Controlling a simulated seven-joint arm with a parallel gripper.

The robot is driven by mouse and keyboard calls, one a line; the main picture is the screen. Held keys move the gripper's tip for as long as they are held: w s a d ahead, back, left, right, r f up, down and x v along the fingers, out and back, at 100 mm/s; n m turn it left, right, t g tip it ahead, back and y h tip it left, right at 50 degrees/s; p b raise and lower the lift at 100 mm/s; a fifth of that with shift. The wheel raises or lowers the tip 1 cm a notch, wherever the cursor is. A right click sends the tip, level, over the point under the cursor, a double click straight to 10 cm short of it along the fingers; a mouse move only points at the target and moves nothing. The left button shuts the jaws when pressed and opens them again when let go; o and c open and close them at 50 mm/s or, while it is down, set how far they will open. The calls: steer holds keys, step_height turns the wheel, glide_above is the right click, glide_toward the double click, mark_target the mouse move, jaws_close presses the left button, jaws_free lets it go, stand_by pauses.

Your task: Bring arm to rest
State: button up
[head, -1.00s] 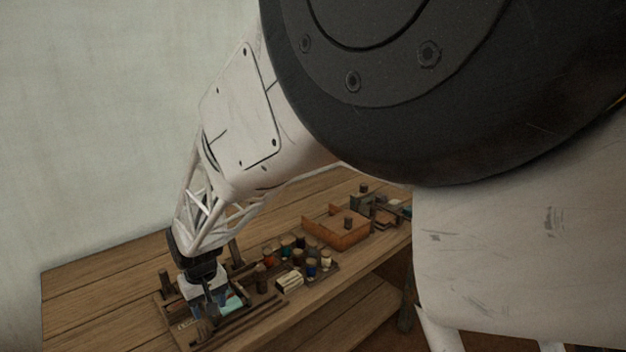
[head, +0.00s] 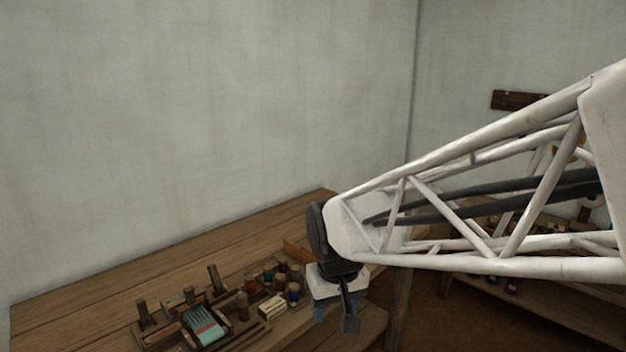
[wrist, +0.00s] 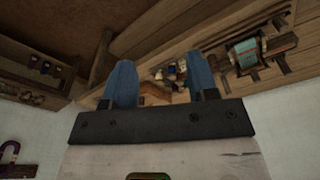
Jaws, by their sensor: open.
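My gripper (head: 338,312) hangs below the dark wrist joint (head: 328,245), just right of the wooden tool tray and over the bench's front edge in the head view. In the wrist view its two blue fingers (wrist: 162,78) stand well apart, with nothing held between them. My white lattice forearm stretches to the right in the head view. The wooden bench (head: 90,290) lies below. Its tray holds a teal-wound piece (head: 203,325), which also shows in the wrist view (wrist: 245,52). The forearm and wrist hide part of the bench's right end.
Several small spools (head: 270,272) stand beside the tray, with a pale block (head: 271,306) in front. An orange-brown box (head: 297,251) is partly hidden behind my wrist. A shelf with jars (head: 510,285) stands at the right. The bench's left part is clear.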

steer(key=s+d+r+m+t, duration=0.1)
steer(key=s+d+m, duration=0.2)
steer(key=s+d, duration=1.1)
steer(key=shift+s+d+r+m+h, duration=0.3)
steer(key=shift+s+d+r+m, duration=0.1)
steer(key=shift+s, duration=0.15)
